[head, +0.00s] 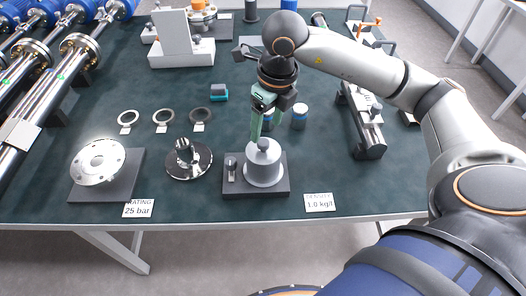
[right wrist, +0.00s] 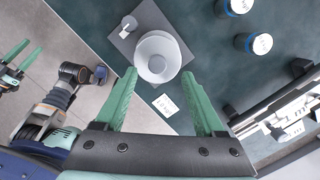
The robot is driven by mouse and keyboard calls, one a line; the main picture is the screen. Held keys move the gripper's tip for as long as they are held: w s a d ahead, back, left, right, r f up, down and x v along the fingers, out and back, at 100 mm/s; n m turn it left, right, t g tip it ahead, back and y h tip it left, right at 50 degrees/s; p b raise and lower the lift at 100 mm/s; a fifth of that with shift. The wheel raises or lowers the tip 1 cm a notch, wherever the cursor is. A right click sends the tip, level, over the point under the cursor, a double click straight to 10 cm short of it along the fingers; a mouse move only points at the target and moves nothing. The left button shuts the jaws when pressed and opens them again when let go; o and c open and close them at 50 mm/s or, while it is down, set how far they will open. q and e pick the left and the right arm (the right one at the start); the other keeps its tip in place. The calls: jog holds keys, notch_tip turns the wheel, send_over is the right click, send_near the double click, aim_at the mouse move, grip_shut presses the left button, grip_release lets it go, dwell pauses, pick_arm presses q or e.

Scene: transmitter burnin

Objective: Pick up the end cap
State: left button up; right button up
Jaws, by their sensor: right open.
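A grey round part with a small knob on top, which looks like the end cap (head: 263,168), sits on a dark square base near the table's front edge. In the right wrist view the cap (right wrist: 172,48) lies just beyond and between the fingertips. My right gripper (head: 261,137) points down above the cap with its green fingers apart and empty. Its open fingers also show in the right wrist view (right wrist: 159,76). I cannot tell if the fingertips touch the cap. My left gripper (right wrist: 22,64) shows only at the left edge of the right wrist view, with its fingers apart.
A small metal peg (head: 231,168) stands beside the cap on the base. Blue-banded jars (head: 299,117) stand behind. A metal rail fixture (head: 362,120) is right.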

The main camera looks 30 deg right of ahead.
aim_at(264, 142)
jog(key=f, duration=0.5)
jog(key=shift+w+a, duration=0.2)
jog(key=shift+a, duration=0.05)
jog(key=shift+c, duration=0.3)
grip_shut()
dwell(0.8)
